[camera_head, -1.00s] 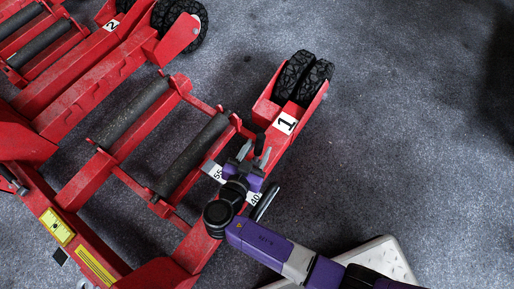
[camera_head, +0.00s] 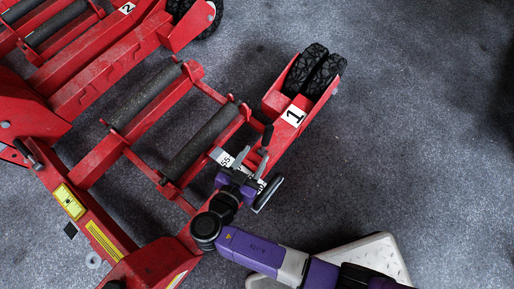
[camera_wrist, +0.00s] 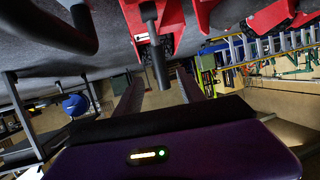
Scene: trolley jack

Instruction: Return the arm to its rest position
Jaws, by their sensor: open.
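In the wrist view, a dark rod (camera_wrist: 152,45), seemingly this lever, shows between the two fingers (camera_wrist: 160,88). Whether finger and lever touch is unclear.
My arm reaches in from the lower right. A second jack arm (camera_head: 110,50), marked 2, lies at upper left. Grey floor (camera_head: 420,140) is clear on the right. The wrist view shows a blue ladder (camera_wrist: 265,45) and workshop furniture at some distance.

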